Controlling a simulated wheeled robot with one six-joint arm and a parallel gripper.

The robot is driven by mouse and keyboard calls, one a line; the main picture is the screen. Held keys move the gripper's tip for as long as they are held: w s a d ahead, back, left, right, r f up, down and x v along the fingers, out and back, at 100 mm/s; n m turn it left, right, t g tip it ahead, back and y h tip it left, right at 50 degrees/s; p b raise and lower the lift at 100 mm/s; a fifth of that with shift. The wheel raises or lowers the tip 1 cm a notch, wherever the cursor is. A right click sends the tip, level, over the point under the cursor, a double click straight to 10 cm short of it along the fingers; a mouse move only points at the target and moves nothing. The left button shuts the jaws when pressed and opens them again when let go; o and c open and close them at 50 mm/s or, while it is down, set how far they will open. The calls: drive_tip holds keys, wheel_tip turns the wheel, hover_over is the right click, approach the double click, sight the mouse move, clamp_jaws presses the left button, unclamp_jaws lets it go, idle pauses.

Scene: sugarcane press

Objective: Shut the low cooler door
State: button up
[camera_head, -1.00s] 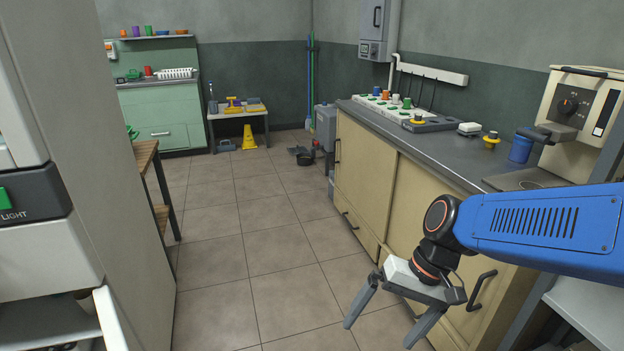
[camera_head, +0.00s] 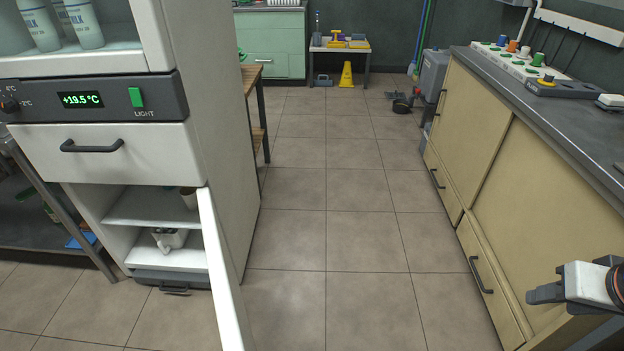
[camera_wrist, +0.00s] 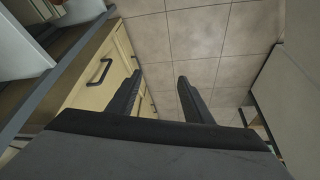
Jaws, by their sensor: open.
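The low cooler door (camera_head: 222,270) is a white panel at the bottom of the white cooler, at the left in the head view. It stands wide open, swung out toward me from the cooler's right side. The low compartment behind it shows a white shelf (camera_head: 150,207) with a small pot (camera_head: 189,197), and a white container (camera_head: 170,238) below. My gripper (camera_head: 545,293) is at the right edge of the head view, far from the door and near the beige cabinets. Its two dark fingers (camera_wrist: 158,98) are apart and empty in the wrist view.
A closed white drawer (camera_head: 110,155) with a dark handle sits above the low compartment, under the panel reading +19.5 °C (camera_head: 82,99). The beige counter cabinets (camera_head: 540,190) line the right side. The tiled floor (camera_head: 330,230) between is clear. A yellow wet-floor sign (camera_head: 346,75) stands far back.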

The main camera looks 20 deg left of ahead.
drive_tip(key=c, duration=0.5)
drive_tip(key=shift+w+a, duration=0.15)
drive_tip(key=shift+a, duration=0.1)
drive_tip(key=c, duration=0.5)
drive_tip(key=w+a+m, duration=0.1)
drive_tip(key=a, duration=0.3)
drive_tip(key=w+a+r+g+y, duration=0.1)
drive_tip(key=w+a, duration=0.1)
drive_tip(key=a, duration=0.2)
drive_tip(key=w+a+m+y, duration=0.1)
drive_tip(key=a, duration=0.3)
drive_tip(key=shift+w+r+m+g, duration=0.25)
drive_tip(key=shift+w+m+g, duration=0.05)
drive_tip(key=shift+g, duration=0.1)
clamp_jaws()
drive_tip(key=s+a+m+g+y, duration=0.1)
drive_tip(key=s+a+m+g, duration=0.1)
drive_tip(key=a, duration=0.9)
drive_tip(key=s+a+m+g+y, duration=0.1)
drive_tip(key=a+m+g, duration=0.1)
drive_tip(key=a, duration=1)
drive_tip(key=s+a+f+m+g, duration=0.2)
drive_tip(key=s+a+f+m, duration=0.1)
drive_tip(key=s+a, duration=0.7)
drive_tip(key=s+a+f, duration=0.4)
drive_tip(key=a+f, duration=0.3)
drive_tip(key=f, duration=0.2)
drive_tip(key=shift+a+f+h, duration=0.15)
drive_tip(key=shift+a+h, duration=0.1)
drive_tip(key=shift+h, duration=0.15)
